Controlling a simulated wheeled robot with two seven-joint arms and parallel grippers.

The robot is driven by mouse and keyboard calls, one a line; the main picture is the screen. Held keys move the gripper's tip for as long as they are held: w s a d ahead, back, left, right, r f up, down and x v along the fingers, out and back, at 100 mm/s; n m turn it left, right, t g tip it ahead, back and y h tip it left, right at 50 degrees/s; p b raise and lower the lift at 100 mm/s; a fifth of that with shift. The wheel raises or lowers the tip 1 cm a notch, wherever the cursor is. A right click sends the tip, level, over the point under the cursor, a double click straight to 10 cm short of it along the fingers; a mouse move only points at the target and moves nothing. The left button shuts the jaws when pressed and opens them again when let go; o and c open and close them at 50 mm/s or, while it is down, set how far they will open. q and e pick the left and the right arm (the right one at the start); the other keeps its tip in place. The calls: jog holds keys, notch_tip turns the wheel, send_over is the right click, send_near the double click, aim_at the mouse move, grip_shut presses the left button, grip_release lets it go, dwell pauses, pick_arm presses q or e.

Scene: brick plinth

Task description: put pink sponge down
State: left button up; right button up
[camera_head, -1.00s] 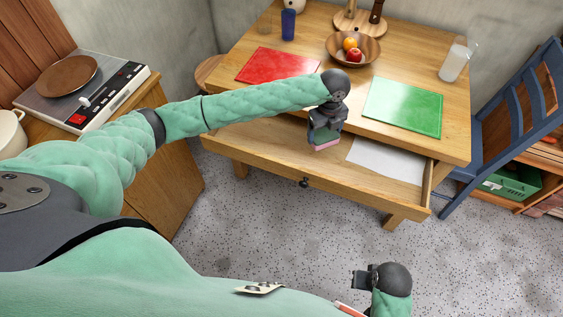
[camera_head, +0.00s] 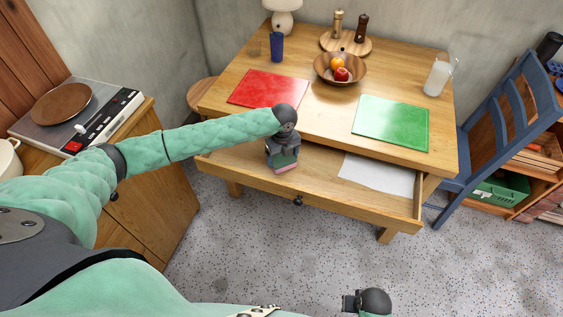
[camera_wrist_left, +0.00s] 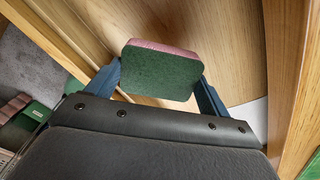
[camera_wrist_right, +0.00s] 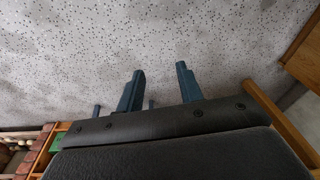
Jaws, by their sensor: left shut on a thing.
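The pink sponge has a dark green scouring side, which fills the middle of the left wrist view (camera_wrist_left: 160,73). Its pink edge also shows in the head view (camera_head: 286,169). My left gripper (camera_head: 284,160) is shut on the sponge, one finger on each side, at the open drawer (camera_head: 240,165) of the wooden table. The sponge is over or inside the drawer's left part; I cannot tell whether it touches the bottom. My right gripper (camera_wrist_right: 158,82) is open and empty above the speckled floor; it also shows at the bottom of the head view (camera_head: 350,302).
A white sheet (camera_head: 375,175) lies in the drawer's right part. A blue chair (camera_head: 490,140) stands right.

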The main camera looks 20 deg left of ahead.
aim_at(281, 163)
pick_arm(q)
jog(key=shift+a+f, duration=0.25)
jog(key=shift+f, duration=0.05)
notch_tip(281, 163, down, 4)
jog(key=shift+r+p, duration=0.15)
jog(key=shift+p, duration=0.55)
pick_arm(e)
notch_tip(281, 163, down, 6)
jog(key=s, duration=0.1)
jog(key=shift+d, duration=0.35)
pick_arm(q)
jog(key=o, duration=0.8)
jog(key=shift+o, duration=0.2)
pick_arm(e)
jog(key=shift+w+a, duration=0.1)
pick_arm(q)
jog(key=shift+r, duration=0.15)
notch_tip(281, 163, up, 12)
jog(key=shift+f+b, duration=0.1)
jog(key=shift+b, duration=1.1)
pick_arm(e)
notch_tip(281, 163, up, 10)
jog(key=w, duration=0.1)
jog(key=shift+a, duration=0.35)
